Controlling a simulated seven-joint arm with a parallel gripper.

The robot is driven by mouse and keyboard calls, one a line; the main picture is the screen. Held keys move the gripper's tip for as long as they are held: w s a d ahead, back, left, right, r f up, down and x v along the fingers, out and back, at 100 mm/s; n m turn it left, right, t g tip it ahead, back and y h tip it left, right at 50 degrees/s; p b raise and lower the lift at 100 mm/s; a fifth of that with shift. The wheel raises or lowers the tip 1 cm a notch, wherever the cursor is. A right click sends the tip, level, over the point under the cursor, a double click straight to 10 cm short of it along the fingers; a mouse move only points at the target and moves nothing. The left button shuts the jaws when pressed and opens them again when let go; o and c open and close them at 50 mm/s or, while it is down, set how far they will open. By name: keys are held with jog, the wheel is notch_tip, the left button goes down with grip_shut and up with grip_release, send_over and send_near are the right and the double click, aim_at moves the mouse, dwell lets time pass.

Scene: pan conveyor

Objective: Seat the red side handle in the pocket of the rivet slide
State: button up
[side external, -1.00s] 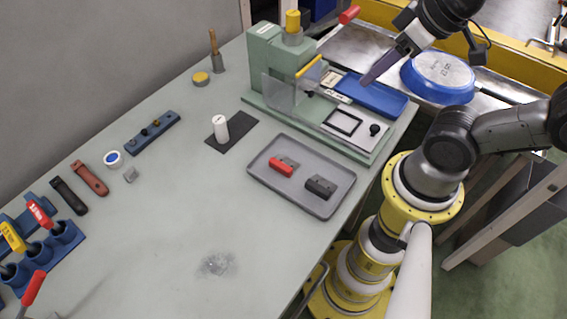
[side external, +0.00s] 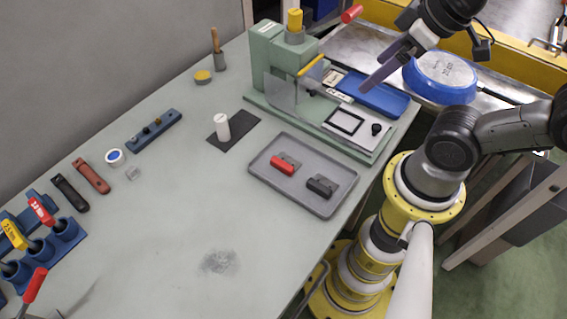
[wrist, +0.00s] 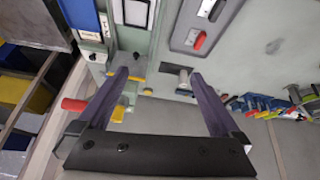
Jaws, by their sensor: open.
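The red side handle (side external: 283,166) lies with a grey bracket part in the grey tray (side external: 259,183). It also shows as a small red piece in the wrist view (wrist: 199,40). The rivet slide (side external: 360,137) is a pale plate with a black-framed pocket (side external: 345,122) and a black knob, at the base of the green press. The pocket looks empty. My gripper (wrist: 160,76) is open, with two purple fingers apart and nothing between them. In the side view my gripper (side external: 364,86) hangs above the blue plate beside the slide, away from the red handle.
A black handle (side external: 322,186) lies in the same tray. The green press (side external: 268,55) has a clear guard and a yellow bar near the slide. A blue pan (side external: 440,77) lies upside down on the conveyor. A white cylinder (side external: 222,126) stands on a dark mat.

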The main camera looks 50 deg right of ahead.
jog(key=w+a+r+n, duration=0.1)
jog(key=w+r+n, duration=0.1)
jog(key=w+n, duration=0.3)
jog(key=n+g, duration=0.6)
jog(key=n, duration=0.6)
send_over(282, 163)
notch_tip(282, 163, down, 12)
notch_tip(282, 163, down, 13)
jog(key=shift+r, duration=0.1)
jog(key=shift+c, duration=0.3)
jog(key=c, duration=1.3)
jog(key=shift+o, duration=0.2)
